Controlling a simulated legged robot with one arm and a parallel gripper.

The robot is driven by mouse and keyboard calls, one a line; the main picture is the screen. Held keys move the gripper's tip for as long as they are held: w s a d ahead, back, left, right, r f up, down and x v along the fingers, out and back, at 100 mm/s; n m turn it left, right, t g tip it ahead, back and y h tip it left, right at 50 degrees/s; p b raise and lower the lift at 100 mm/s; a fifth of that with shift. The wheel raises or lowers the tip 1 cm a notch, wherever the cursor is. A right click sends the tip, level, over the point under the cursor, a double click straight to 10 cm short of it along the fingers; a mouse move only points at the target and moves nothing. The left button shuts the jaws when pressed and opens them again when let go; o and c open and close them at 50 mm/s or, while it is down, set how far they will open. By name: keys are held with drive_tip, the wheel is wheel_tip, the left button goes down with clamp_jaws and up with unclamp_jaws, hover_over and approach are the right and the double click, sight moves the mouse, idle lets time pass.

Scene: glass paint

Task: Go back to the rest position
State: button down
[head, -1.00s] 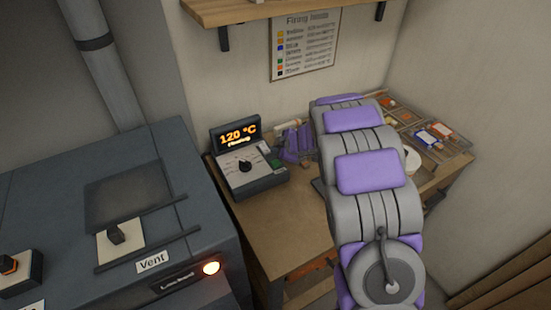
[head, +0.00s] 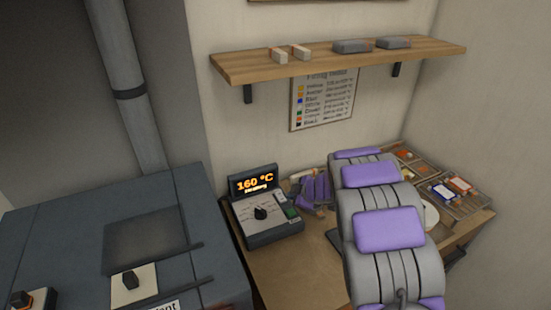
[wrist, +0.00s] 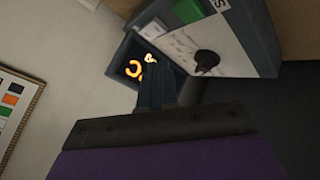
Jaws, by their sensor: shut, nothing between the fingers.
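My gripper (wrist: 158,72) is shut and empty in the wrist view, its dark fingers pointing at the kiln controller (wrist: 236,48). In the head view the purple gripper (head: 308,192) is just right of the controller (head: 266,218), above the bench. My grey and purple arm reaches forward over the bench and hides part of it. The controller's display (head: 253,182) reads 160 °C in orange, with a smaller line below it. It has a black knob and a green button. Whether the fingertips touch the controller cannot be told.
The grey kiln (head: 60,235) stands at left, with a grey pipe (head: 125,80) behind. A wooden shelf (head: 330,65) holding small blocks hangs above the bench (head: 290,280). A compartment tray (head: 475,207) lies right of my arm. Walls close the back and right.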

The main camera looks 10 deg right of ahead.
drive_tip(key=s+d+r+m+h, duration=0.85)
drive_tip(key=d+r, duration=0.45)
drive_tip(key=r, duration=0.2)
drive_tip(key=s+a+m+g, duration=0.2)
drive_tip(key=s+m+g, duration=0.35)
drive_tip(key=s, duration=1.75)
drive_tip(key=s+a+f+g+y, duration=0.1)
drive_tip(key=s+a, duration=0.4)
drive_tip(key=s, duration=0.5)
drive_tip(key=s+a+f+m+g+y, duration=0.1)
drive_tip(key=s+a+g+y, duration=0.2)
drive_tip(key=s+a, duration=0.3)
drive_tip(key=s, duration=0.4)
drive_tip(key=shift+a+b, duration=0.3)
drive_tip(key=shift+b, duration=0.1)
idle(1.8)
